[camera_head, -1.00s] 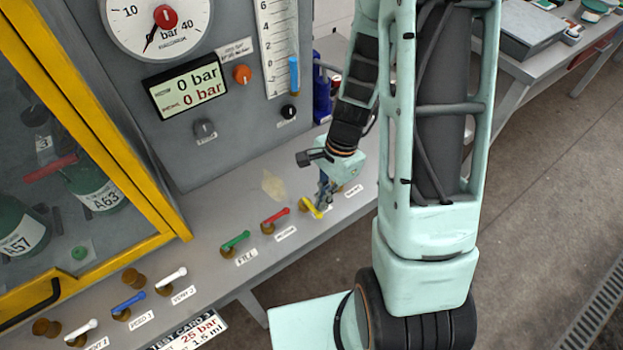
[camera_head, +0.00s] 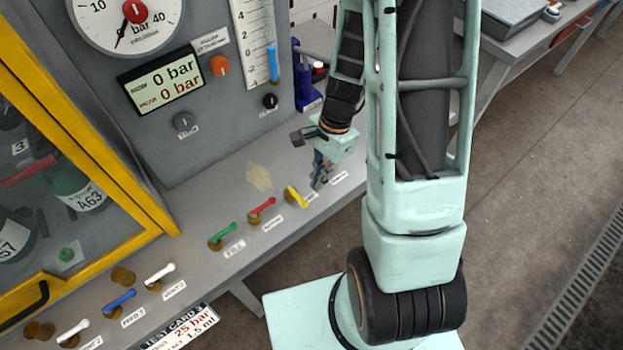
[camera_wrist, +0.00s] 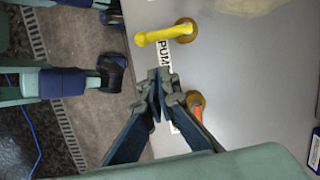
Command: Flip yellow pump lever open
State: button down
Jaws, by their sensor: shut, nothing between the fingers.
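The yellow pump lever (camera_head: 295,196) sits on its brass base on the grey bench ledge, to the right of the red lever. It also shows in the wrist view (camera_wrist: 160,35), pointing left from its round base, beside a label that reads PUMP. My gripper (camera_head: 318,186) is shut and empty, just to the right of the yellow lever and apart from it. In the wrist view my gripper's fingertips (camera_wrist: 157,78) meet beside the label, below the yellow lever. An orange-tipped lever (camera_wrist: 196,106) on a brass base is partly hidden behind my right finger.
A red lever (camera_head: 262,207) and a green lever (camera_head: 223,233) stand left along the ledge. White and blue levers (camera_head: 121,301) are farther left. The panel with its display (camera_head: 163,81) rises behind. A yellow-framed cabinet (camera_head: 150,240) stands left.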

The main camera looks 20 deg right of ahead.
jog(key=v, duration=1)
jog(key=shift+d+p, duration=0.3)
jog(key=shift+p, duration=0.05)
jog(key=shift+w+r, duration=0.1)
jog(key=shift+w, duration=0.05)
